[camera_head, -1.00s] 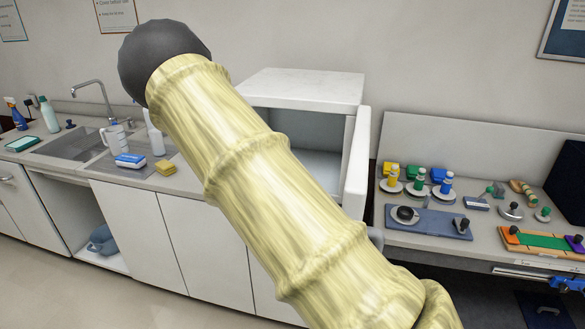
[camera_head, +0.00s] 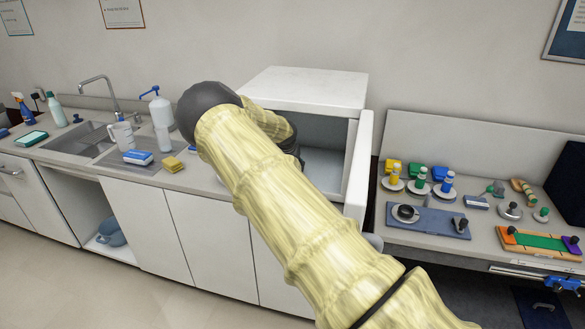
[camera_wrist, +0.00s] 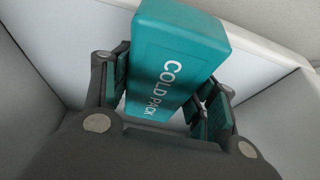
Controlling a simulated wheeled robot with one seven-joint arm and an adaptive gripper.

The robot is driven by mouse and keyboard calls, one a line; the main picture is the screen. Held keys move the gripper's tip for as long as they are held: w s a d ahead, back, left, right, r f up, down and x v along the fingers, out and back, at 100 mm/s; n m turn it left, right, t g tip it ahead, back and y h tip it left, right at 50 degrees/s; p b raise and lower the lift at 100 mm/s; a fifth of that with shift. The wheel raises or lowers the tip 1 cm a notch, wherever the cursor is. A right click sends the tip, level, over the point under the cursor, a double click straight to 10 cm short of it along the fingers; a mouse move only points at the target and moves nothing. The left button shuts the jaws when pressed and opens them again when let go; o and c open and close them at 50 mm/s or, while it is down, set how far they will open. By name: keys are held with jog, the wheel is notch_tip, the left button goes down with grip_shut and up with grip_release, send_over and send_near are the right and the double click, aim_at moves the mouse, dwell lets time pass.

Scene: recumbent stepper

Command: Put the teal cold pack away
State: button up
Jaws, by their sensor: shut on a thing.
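The teal cold pack (camera_wrist: 182,42), a block with white "COLD PACK" lettering, is in the wrist view. My gripper (camera_wrist: 163,92) is shut on it, with a finger on each side. White walls lie around and beyond it in that view. In the head view, a white box-shaped cabinet (camera_head: 305,88) stands on the counter with its door (camera_head: 358,165) open to the right. My arm reaches toward its opening and covers part of it. The gripper and pack are hidden behind the arm in the head view.
Left of the cabinet are a sink (camera_head: 82,138), a pitcher (camera_head: 122,136), a blue-and-white item (camera_head: 138,157) and a yellow sponge (camera_head: 173,164). The right-hand table holds bottles, a blue tray (camera_head: 430,221) and several small items. The visible cabinet interior (camera_head: 318,165) looks clear.

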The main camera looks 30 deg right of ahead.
jog(key=shift+w+d+r+p, duration=0.15)
jog(key=shift+w+d+p, duration=0.65)
jog(key=shift+d, duration=0.25)
jog(key=shift+w+d+f, duration=0.15)
jog(key=shift+w+f, duration=0.05)
jog(key=shift+f+p, duration=0.55)
jog(key=shift+f, duration=0.05)
jog(key=o, duration=0.9)
jog(key=shift+f, duration=0.2)
jog(key=shift+c, duration=0.2)
jog(key=o, duration=0.4)
jog(key=shift+r, duration=0.1)
